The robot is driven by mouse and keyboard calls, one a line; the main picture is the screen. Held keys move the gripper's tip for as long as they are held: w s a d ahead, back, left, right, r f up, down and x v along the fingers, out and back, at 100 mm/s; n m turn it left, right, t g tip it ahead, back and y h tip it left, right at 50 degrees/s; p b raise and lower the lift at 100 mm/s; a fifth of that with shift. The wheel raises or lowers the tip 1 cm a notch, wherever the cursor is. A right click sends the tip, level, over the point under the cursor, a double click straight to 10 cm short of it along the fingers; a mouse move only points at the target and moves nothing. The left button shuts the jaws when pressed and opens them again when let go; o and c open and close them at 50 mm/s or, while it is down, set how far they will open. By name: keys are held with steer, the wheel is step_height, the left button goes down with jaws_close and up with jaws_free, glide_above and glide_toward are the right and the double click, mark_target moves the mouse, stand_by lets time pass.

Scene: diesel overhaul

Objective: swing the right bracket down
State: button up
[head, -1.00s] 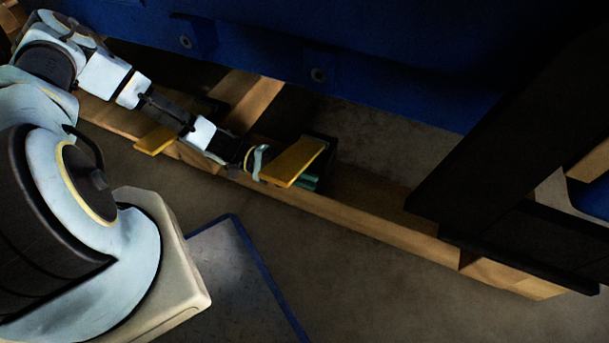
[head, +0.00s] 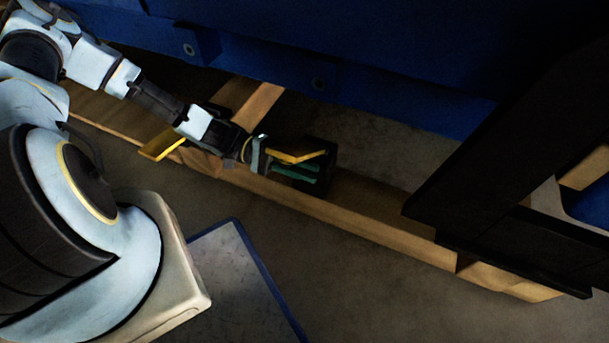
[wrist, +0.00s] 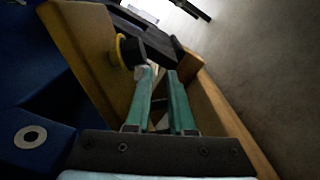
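The right bracket (head: 298,157) is a yellow plate by a dark block on the timber, seen almost edge-on in the head view. In the wrist view a yellow-brown plate (wrist: 88,48), apparently this bracket, rises just left of my fingers. My gripper (head: 318,174) has two teal fingers, a little apart, just below the bracket in the head view. The wrist view shows a gap between the fingertips (wrist: 158,73) and nothing clearly held. The left fingertip is close to a black, yellow-ringed round part (wrist: 129,51); contact is unclear. A second yellow bracket (head: 162,143) is further left.
A wooden beam (head: 350,216) runs under the brackets. The dark block (head: 322,158) stands on it past my fingertips. A blue body (head: 400,75) overhangs the back. Large dark beams (head: 500,150) block the right.

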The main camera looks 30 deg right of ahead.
mark_target(306, 157)
steer(key=shift+r+p, duration=0.5)
steer(key=shift+r, duration=1.75)
steer(key=shift+w+a, duration=0.25)
steer(key=shift+w, duration=0.35)
steer(key=v, duration=1.1)
steer(key=shift+f, duration=0.25)
steer(key=shift+w, duration=0.15)
steer(key=shift+c, duration=0.4)
